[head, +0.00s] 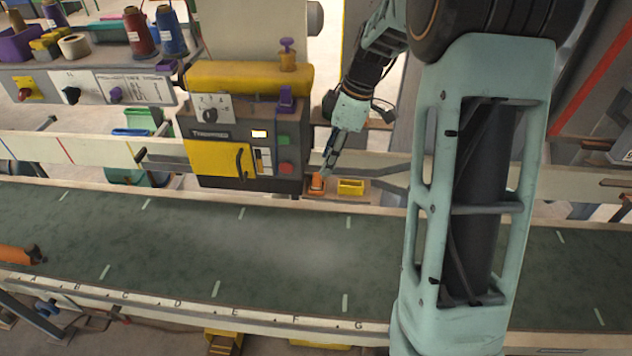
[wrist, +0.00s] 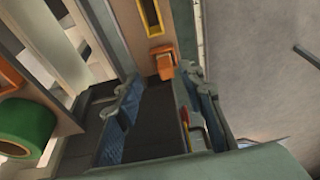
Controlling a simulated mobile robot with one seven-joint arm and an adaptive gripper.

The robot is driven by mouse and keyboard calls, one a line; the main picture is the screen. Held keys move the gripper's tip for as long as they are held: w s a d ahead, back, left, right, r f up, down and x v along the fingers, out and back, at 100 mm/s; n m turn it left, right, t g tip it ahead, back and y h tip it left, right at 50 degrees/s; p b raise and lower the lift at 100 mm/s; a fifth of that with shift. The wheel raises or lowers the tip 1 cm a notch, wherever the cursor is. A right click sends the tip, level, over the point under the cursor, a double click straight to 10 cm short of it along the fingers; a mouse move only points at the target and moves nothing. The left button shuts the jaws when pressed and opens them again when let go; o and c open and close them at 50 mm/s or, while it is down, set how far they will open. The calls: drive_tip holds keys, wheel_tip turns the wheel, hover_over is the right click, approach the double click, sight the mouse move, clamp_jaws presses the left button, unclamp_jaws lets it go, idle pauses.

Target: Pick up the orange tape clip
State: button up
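The orange tape clip (head: 317,183) sits on a small wooden ledge (head: 328,196) below the front of the sack filler, left of a yellow tray. In the wrist view the orange clip (wrist: 163,62) is just beyond my fingertips, between their lines. My gripper (head: 329,168) comes down from above, its tips close over the clip. In the wrist view my gripper (wrist: 160,85) is open, with a wide gap between its fingers and nothing held. I cannot tell whether a fingertip touches the clip.
The yellow tray (head: 351,187) is right beside the clip. The machine body (head: 245,140), with its buttons and yellow panel, stands close on the left. A green conveyor belt (head: 280,245) runs in front, mostly clear. A green round part (wrist: 25,128) is near the left finger in the wrist view.

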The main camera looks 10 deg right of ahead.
sight(318, 174)
drive_tip(key=shift+s+a+p+x, duration=0.1)
drive_tip(key=shift+a+p+x, duration=0.1)
drive_tip(key=shift+x, duration=0.85)
drive_tip(key=shift+s+a+p+x, duration=0.1)
drive_tip(key=shift+p+x, duration=0.05)
drive_tip(key=shift+x, duration=0.9)
drive_tip(key=shift+s+a+p+x, duration=0.1)
drive_tip(key=shift+a+p+x, duration=0.1)
drive_tip(key=shift+x, duration=0.8)
drive_tip(key=shift+w+r, duration=0.1)
drive_tip(key=shift+r, duration=0.05)
drive_tip(key=shift+c, duration=0.6)
clamp_jaws()
